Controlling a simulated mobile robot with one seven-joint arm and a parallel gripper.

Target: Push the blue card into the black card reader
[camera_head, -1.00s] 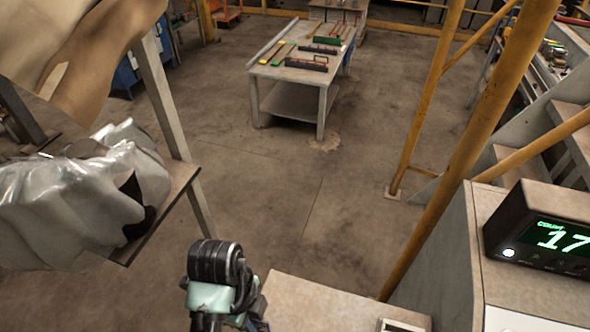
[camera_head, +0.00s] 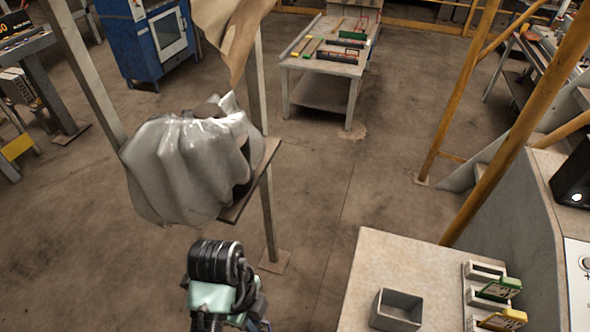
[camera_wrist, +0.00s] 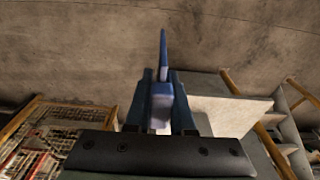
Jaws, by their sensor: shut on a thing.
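My gripper (camera_wrist: 162,92) shows in the wrist view, its two dark fingers shut on the blue card (camera_wrist: 163,52). The card is seen nearly edge-on and sticks out beyond the fingertips. In the head view only a black and pale green part of my arm shows at the bottom; the fingers and the card cannot be made out there. I cannot identify the black card reader for sure in either view. A black box (camera_head: 574,185) is cut off at the right edge of the head view, well to the right of my arm.
A beige worktop (camera_head: 400,265) at lower right carries an open grey box (camera_head: 397,308) and pale slotted holders, with a green card (camera_head: 498,289) and a yellow card (camera_head: 505,319). A grey bag (camera_head: 185,170) hangs on a stand left of centre. A tool table (camera_head: 320,65) stands farther back.

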